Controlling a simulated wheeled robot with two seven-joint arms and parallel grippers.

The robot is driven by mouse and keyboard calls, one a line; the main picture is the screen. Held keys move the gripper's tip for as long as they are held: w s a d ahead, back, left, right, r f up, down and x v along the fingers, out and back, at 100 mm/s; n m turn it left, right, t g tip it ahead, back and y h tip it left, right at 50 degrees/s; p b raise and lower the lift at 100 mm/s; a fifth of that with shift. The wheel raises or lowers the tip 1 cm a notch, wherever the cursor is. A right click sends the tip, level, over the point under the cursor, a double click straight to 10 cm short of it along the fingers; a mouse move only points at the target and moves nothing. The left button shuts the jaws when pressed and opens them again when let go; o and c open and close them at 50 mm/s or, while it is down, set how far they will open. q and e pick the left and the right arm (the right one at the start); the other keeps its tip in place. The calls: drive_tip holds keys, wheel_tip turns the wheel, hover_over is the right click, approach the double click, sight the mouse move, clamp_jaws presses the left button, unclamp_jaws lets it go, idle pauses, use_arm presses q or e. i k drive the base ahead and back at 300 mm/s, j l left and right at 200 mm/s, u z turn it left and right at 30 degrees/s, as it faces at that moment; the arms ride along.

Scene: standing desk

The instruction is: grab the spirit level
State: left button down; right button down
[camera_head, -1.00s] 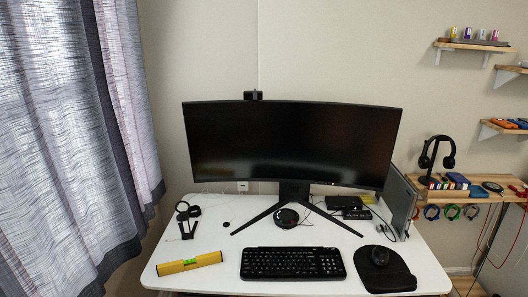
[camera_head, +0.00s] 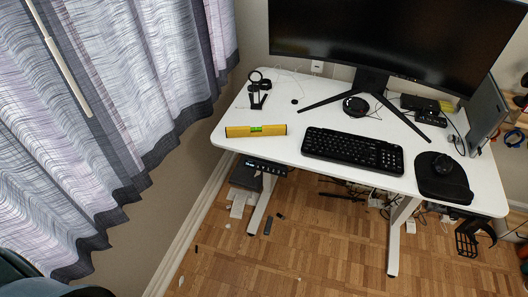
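The yellow spirit level (camera_head: 240,131) with a green vial lies flat near the front left edge of the white standing desk (camera_head: 290,148), left of the keyboard. Nothing covers it. Neither gripper is in the camera view, so I cannot see what state they are in.
A black keyboard (camera_head: 352,149) lies right of the level, and a mouse on a black pad (camera_head: 442,184) lies further right. A black stand (camera_head: 258,90) is behind the level. The monitor (camera_head: 395,40) stands at the back. Curtains (camera_head: 95,110) hang at the left. Small items lie on the wooden floor (camera_head: 290,250).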

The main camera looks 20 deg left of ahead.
sight(273, 130)
drive_tip(key=i+l, duration=0.1)
drive_tip(key=i, duration=1.3)
drive_tip(key=u, duration=1.65)
